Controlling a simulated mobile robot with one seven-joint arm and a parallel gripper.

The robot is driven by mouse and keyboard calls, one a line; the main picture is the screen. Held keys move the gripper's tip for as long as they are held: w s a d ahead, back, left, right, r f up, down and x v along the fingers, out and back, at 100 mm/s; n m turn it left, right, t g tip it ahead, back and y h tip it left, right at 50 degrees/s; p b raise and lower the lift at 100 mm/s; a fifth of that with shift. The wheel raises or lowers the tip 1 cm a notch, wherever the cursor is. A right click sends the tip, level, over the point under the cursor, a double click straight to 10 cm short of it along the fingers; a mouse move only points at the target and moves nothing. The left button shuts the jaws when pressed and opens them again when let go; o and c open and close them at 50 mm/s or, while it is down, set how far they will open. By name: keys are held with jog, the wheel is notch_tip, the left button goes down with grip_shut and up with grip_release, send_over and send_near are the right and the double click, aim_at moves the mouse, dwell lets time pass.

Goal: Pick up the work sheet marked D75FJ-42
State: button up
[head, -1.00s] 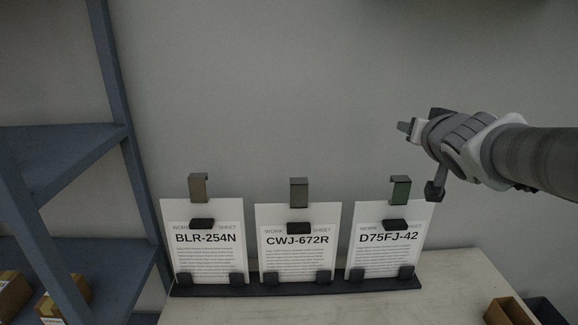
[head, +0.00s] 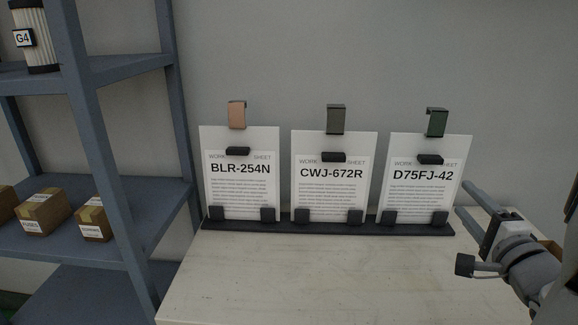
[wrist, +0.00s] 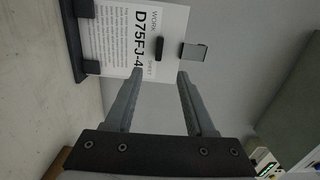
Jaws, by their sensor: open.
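The work sheet marked D75FJ-42 (head: 424,195) stands upright at the right end of a dark rack (head: 330,228), with a dark green hook clip (head: 436,122) at its top. In the wrist view the same sheet (wrist: 115,30) appears turned sideways beyond the fingers, partly cut off by the frame. My gripper (head: 468,225) is to the right of the sheet and lower in the head view. In the wrist view my gripper (wrist: 158,82) has its two fingers apart with nothing between them. It does not touch the sheet visibly.
Sheets marked CWJ-672R (head: 332,190) and BLR-254N (head: 240,187) stand to the left in the same rack. The pale table (head: 300,280) is clear in front. A blue shelf (head: 100,130) with boxes (head: 42,212) stands at the left. A grey wall is behind.

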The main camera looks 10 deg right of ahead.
jog(key=p, duration=1)
send_near(431, 162)
jog(key=shift+w+d+f+b, duration=0.1)
jog(key=shift+w+d+b, duration=0.35)
jog(key=shift+w, duration=1.15)
jog(key=shift+w+d+r+b, duration=0.1)
jog(key=shift+w+b, duration=0.7)
jog(key=shift+w, duration=0.75)
jog(key=shift+w+d+f+b, duration=0.1)
jog(key=shift+w+d+b, duration=0.35)
jog(key=shift+w, duration=1.15)
jog(key=shift+a, duration=0.15)
grip_shut()
